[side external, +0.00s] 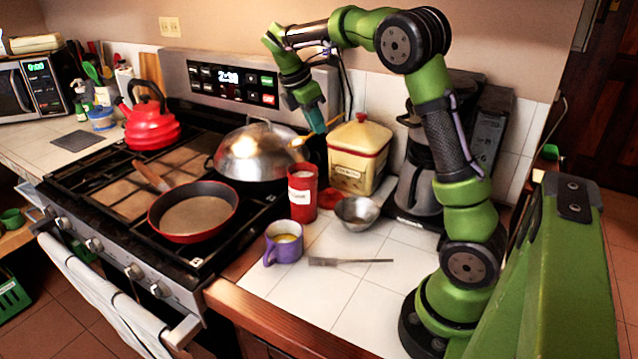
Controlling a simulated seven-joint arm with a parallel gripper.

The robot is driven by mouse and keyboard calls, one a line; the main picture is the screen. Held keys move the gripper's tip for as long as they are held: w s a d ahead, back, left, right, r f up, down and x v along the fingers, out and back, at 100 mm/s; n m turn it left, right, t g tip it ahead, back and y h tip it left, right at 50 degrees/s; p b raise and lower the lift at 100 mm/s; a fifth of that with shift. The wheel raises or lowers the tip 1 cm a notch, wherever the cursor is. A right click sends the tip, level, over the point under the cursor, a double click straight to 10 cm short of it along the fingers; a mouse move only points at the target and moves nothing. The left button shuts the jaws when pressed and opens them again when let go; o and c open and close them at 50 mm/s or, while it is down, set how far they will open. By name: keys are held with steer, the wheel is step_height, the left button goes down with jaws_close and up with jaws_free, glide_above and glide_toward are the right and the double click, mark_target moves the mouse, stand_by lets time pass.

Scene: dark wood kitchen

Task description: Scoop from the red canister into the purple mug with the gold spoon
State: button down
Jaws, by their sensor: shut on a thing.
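The red canister (303,207) stands upright on the white tiled counter, with a white label and what looks like an open top. The purple mug (285,250) stands upright in front of it, with something pale yellowish inside. My gripper (316,122) is above and behind the canister, pointing down, and is shut on the gold spoon (299,141). The spoon is small in view, in front of the wok lid and above the canister's rim, apart from it. I cannot tell whether its bowl holds anything.
A metal bowl (357,213) and a cream cookie jar (358,160) stand right of the canister. A flat grey utensil (350,261) lies in front. Left is the stove with a red pan (193,211) and a domed wok lid (252,154).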

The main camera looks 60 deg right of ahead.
steer(key=shift+n, duration=0.6)
steer(key=a, duration=0.1)
steer(key=a+f, duration=0.1)
steer(key=a, duration=0.1)
steer(key=a+f, duration=0.1)
steer(key=a, duration=0.1)
steer(key=shift+s+a, duration=0.25)
steer(key=shift+s, duration=0.05)
steer(key=s+a+f+m+g+h, duration=0.1)
steer(key=a+f+g+h, duration=0.2)
steer(key=a+f+h, duration=0.3)
steer(key=shift+s+a+f+g, duration=0.15)
steer(key=shift+a+f+g, duration=0.4)
steer(key=shift+a, duration=1.6)
steer(key=shift+f, duration=0.1)
steer(key=d+t+y, duration=0.1)
steer(key=y, duration=0.1)
steer(key=s+d+t+y, duration=0.1)
steer(key=t+y, duration=0.1)
steer(key=s+d+t+y, duration=0.1)
steer(key=y, duration=0.2)
steer(key=shift+d+r+t, duration=0.35)
